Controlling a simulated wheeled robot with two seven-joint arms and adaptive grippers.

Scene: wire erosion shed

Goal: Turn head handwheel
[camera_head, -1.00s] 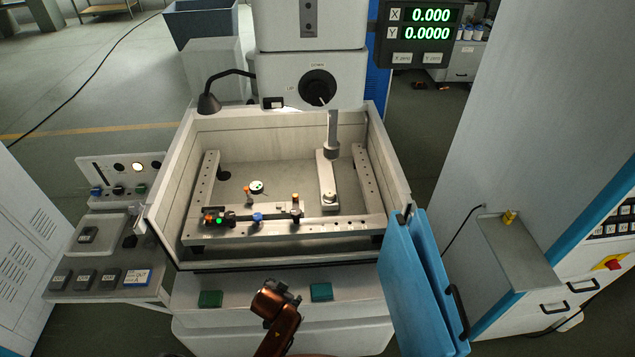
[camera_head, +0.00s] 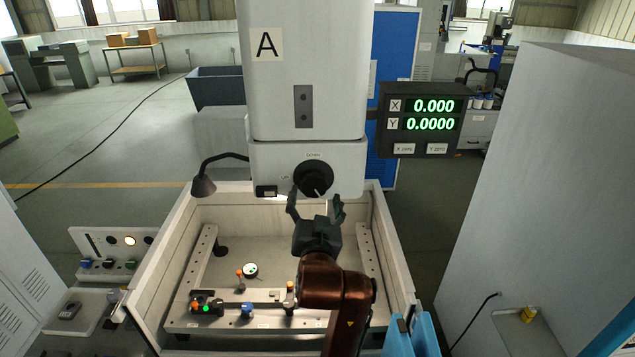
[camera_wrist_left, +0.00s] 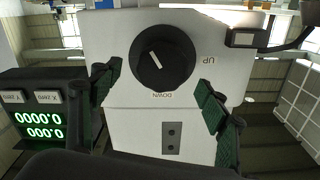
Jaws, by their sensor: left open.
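The head handwheel (camera_head: 313,179) is a round black knob with a white pointer line, on the front of the white machine head (camera_head: 265,160). In the left wrist view the handwheel (camera_wrist_left: 162,57) shows upside down, with UP and DOWN marks beside it. My left gripper (camera_head: 316,203) is open just in front of and below the handwheel in the head view. In the wrist view its two fingers (camera_wrist_left: 160,98) stand apart on either side of the knob's lower part, and I see no contact. My right gripper is not in view.
The X/Y readout (camera_head: 420,118) hangs right of the head. A black lamp (camera_head: 204,184) is bent at its left. The open work tank (camera_head: 150,270) lies below with fixtures inside. The blue door (camera_head: 424,335) stands at the front right.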

